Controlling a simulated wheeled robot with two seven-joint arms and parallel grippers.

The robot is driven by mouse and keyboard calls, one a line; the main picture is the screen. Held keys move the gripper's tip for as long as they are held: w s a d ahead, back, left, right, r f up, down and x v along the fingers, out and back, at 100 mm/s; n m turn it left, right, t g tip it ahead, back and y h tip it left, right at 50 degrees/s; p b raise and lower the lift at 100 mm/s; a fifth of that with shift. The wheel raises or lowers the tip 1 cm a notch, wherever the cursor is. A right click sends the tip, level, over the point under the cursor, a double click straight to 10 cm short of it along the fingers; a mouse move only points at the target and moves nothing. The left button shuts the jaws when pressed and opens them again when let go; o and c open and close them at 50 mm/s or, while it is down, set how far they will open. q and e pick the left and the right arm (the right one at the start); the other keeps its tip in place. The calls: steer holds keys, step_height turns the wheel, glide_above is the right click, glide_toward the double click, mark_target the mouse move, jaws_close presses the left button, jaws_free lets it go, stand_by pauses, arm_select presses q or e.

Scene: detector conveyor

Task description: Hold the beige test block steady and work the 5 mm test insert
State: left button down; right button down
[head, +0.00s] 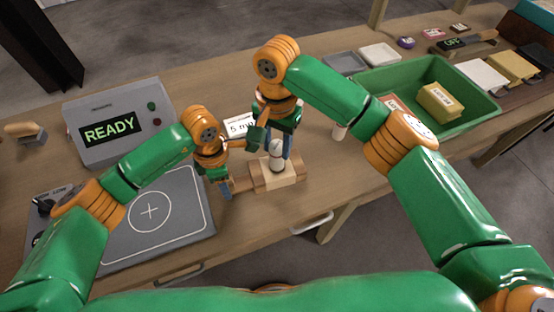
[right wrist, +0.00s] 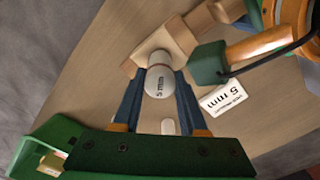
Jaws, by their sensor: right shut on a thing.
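The beige test block (head: 270,182) lies on the bench at the middle front, with a narrower wooden part (head: 241,185) reaching left. It also shows in the right wrist view (right wrist: 143,58). The white 5 mm test insert (head: 276,160) stands upright over the block; its round top (right wrist: 159,83) reads "5 mm". I cannot tell how deep it sits. My right gripper (head: 276,147) is above the block, shut on the insert, with a blue finger on each side. My left gripper (head: 225,188) is at the block's left end; whether it grips is hidden.
A white "5 mm" card (head: 237,125) lies behind the block. A grey READY console (head: 120,120) and a grey plate with a circle (head: 185,225) are on the left. A green bin (head: 478,112) with a yellow block (head: 440,102) is on the right. A small white cylinder (head: 338,132) stands between.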

mark_target(277, 157)
step_height(277, 157, down, 4)
steer(key=shift+f, duration=0.15)
steer(key=shift+c, duration=2.2)
jaws_free()
steer(key=shift+f, duration=0.1)
step_height(277, 157, up, 12)
steer(key=shift+r, duration=0.15)
arm_select(q)
steer(key=shift+c, duration=0.9)
jaws_free()
arm_select(e)
steer(key=shift+w, duration=0.1)
